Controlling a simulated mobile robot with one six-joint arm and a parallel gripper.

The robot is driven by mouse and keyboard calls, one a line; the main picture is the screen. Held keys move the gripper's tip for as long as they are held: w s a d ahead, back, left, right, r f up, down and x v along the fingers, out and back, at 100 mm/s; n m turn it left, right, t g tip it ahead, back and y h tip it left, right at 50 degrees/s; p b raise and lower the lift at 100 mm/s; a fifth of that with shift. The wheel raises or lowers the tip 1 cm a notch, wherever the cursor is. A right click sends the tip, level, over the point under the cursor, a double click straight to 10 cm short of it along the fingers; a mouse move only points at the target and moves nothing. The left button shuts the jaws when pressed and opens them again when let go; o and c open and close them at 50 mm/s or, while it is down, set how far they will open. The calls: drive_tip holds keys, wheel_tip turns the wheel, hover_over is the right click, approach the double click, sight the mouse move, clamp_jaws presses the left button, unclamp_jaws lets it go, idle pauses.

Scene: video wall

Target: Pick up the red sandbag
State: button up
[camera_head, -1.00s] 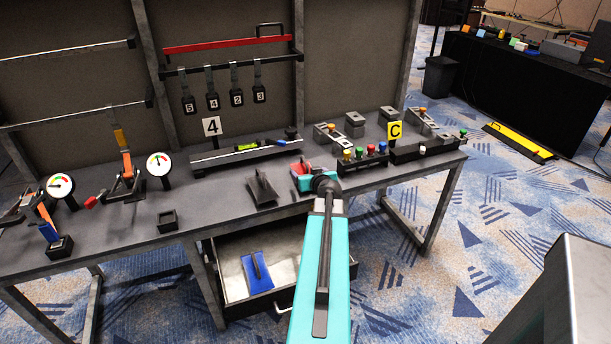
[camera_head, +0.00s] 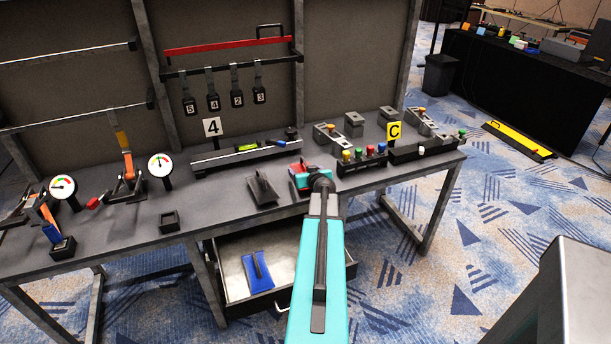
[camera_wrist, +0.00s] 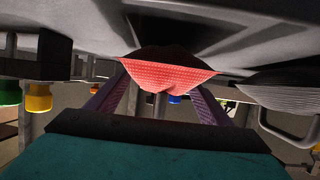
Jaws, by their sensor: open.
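The red sandbag (camera_head: 296,169) lies on the bench top, just beyond my gripper (camera_head: 302,177), which hides part of it in the head view. In the wrist view, which looks upside down, the red sandbag (camera_wrist: 168,74) is in the middle. My gripper (camera_wrist: 161,90) is open there, its two purple fingers to the left and right of the bag. I cannot tell whether they touch it.
A dark sandbag (camera_head: 263,189) lies left of my gripper. A blue sandbag (camera_head: 257,272) lies in the open drawer below. A block with coloured buttons (camera_head: 362,162) stands close on the right. Gauges and clamps stand at the bench's left.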

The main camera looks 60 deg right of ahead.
idle(0.4)
clamp_jaws()
drive_tip(key=shift+r, duration=0.1)
